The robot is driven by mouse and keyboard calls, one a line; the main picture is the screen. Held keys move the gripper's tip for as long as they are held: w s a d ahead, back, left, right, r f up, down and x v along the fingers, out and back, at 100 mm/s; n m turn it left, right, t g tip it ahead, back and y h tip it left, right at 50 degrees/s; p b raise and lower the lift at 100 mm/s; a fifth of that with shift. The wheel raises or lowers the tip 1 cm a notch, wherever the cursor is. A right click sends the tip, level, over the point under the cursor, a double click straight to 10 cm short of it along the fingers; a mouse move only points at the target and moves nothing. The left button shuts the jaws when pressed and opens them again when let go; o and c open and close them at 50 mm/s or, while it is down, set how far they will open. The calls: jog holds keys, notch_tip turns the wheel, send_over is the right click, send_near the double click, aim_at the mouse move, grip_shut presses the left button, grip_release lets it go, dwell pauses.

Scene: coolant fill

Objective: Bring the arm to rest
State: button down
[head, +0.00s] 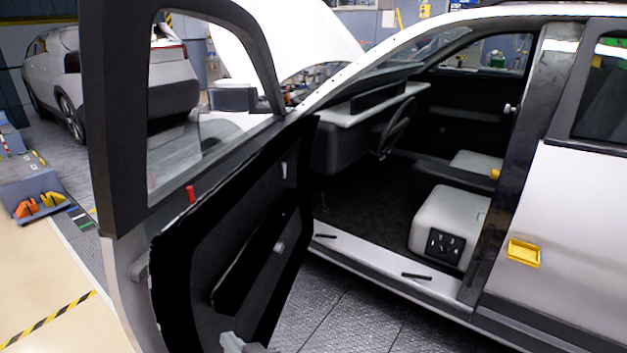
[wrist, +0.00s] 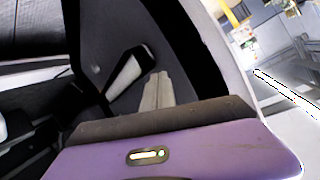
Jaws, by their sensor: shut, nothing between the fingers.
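My gripper (wrist: 158,76) shows in the wrist view as two pale fingers side by side, shut with nothing between them. The gripper's purple and dark housing fills the bottom of that view. The fingers point toward dark panels of the car; I cannot tell how far off these are. In the head view a small pale grey part shows at the bottom edge, in front of the open door, and may be part of my arm. The rest of the arm is not seen there.
A silver car's front door (head: 225,255) stands wide open close in front of me. Beyond it are the door sill (head: 385,268), a pale seat (head: 450,220) and the steering wheel (head: 398,125). The raised white hood (head: 290,40) is behind. Clear floor (head: 50,290) lies at left.

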jog(key=s+d+r+m+t+h, duration=0.1)
jog(key=s+d+t+h, duration=0.15)
jog(key=s+d, duration=0.8)
jog(key=s+d+r+m+t+h, duration=0.15)
jog(key=s+d+t, duration=0.4)
jog(key=d, duration=0.85)
jog(key=s+d+g+h, duration=0.1)
jog(key=s+d, duration=0.3)
jog(key=s, duration=0.3)
jog(key=s+d+r+g+h, duration=0.1)
jog(key=s+d+h, duration=0.1)
jog(key=s, duration=0.5)
jog(key=s+d+r+g+h, duration=0.1)
jog(key=s+d+g, duration=0.1)
jog(key=s+d, duration=0.3)
jog(key=shift+s+d+m+h, duration=0.35)
jog(key=shift+s+h, duration=0.05)
jog(key=shift+s, duration=0.8)
